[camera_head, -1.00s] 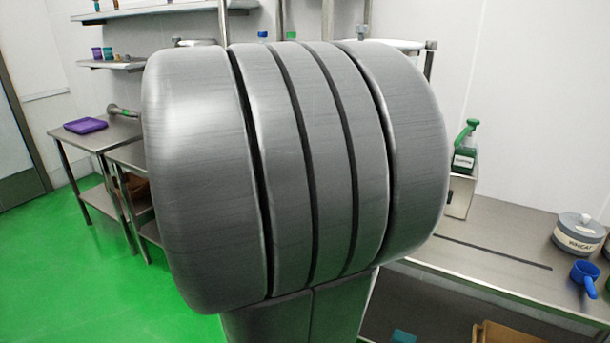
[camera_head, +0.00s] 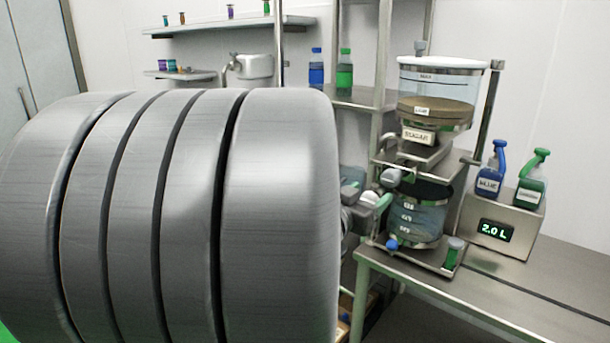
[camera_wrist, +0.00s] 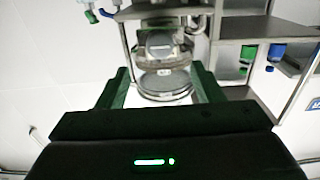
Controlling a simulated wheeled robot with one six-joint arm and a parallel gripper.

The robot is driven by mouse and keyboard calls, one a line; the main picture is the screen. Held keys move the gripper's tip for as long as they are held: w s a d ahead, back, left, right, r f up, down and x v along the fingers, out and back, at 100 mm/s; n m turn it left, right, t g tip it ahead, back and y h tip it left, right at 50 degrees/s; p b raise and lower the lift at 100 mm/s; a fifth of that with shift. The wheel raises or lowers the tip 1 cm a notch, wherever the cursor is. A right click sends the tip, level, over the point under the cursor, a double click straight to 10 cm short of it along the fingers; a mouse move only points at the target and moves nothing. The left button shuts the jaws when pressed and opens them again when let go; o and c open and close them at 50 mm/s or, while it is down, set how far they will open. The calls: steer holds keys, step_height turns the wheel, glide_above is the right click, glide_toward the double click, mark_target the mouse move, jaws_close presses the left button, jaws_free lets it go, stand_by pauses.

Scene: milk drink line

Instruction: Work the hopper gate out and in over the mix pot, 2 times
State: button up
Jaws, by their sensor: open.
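The hopper (camera_head: 436,85), a clear round vessel with brown contents and a label, stands at the right in the head view. Below it is a metal plate assembly (camera_head: 425,155), where the gate seems to sit; how far the gate is out I cannot tell. The clear mix pot (camera_head: 418,218), with level marks, stands underneath. In the wrist view, which looks upside down, the hopper (camera_wrist: 165,84) appears between and beyond my gripper's (camera_wrist: 160,72) two green fingers. They are spread and hold nothing. My arm partly hides my gripper in the head view.
A blue spray bottle (camera_head: 490,170) and a green one (camera_head: 532,176) stand on a box with a lit "2.0 L" display (camera_head: 496,231), right of the pot. Blue (camera_head: 316,70) and green (camera_head: 345,72) bottles stand on a rear shelf. The bench (camera_head: 535,285) is clear at front right.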

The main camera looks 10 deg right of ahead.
mark_target(389, 186)
steer(key=x, duration=1.1)
